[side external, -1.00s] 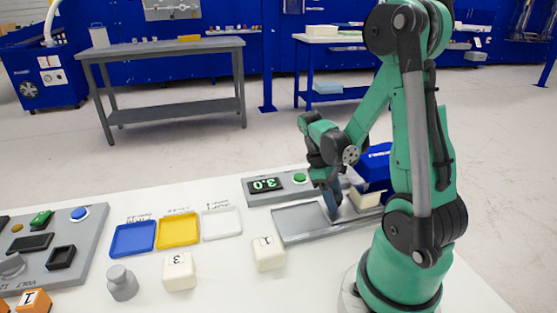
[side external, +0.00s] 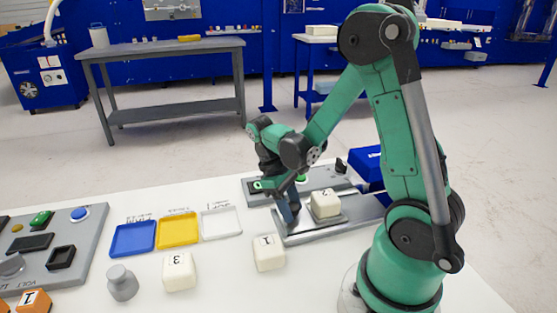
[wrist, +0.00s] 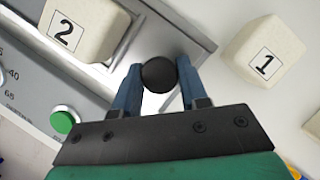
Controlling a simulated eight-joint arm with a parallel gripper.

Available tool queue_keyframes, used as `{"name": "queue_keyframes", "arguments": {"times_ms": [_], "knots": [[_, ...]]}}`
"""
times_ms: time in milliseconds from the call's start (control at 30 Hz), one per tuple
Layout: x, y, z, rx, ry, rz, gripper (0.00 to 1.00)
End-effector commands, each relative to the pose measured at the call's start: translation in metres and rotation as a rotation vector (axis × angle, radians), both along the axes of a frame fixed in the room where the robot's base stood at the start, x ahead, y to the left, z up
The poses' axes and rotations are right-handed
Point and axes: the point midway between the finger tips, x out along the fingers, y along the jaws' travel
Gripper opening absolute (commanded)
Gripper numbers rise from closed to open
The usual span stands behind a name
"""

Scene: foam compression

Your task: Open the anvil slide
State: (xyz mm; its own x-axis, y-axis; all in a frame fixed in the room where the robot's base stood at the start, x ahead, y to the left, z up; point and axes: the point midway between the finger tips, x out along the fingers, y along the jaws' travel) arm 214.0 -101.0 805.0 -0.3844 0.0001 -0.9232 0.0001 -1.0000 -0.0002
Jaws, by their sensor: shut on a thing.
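The anvil slide (side external: 342,218) is a grey metal plate in a rail beside the grey instrument panel. A cream block marked 2 (side external: 325,204) rides on it, outside the blue housing (side external: 368,163). My gripper (side external: 290,216) is at the left end of the slide. In the wrist view my gripper (wrist: 158,80) has its two blue fingers closed around a round black knob (wrist: 158,74). The block marked 2 (wrist: 78,28) also shows there at upper left. The knob is hidden by the fingers in the side view.
A cream block marked 1 (side external: 268,253) stands just in front of the rail. Left of it are a block marked 3 (side external: 179,271), a grey weight (side external: 122,283), and blue (side external: 133,237), yellow (side external: 178,229) and white (side external: 221,223) trays. The panel's green button (wrist: 63,122) is close to my gripper.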

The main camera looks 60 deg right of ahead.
Motion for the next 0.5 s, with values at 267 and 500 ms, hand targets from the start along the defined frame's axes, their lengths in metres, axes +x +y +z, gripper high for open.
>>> {"name": "queue_keyframes", "arguments": {"times_ms": [267,500], "knots": [[0.0005,-0.0011,-0.0005,-0.003,-0.005,-0.001,0.66],[0.0,-0.0008,-0.0003,-0.001,-0.003,-0.001,0.7]]}}
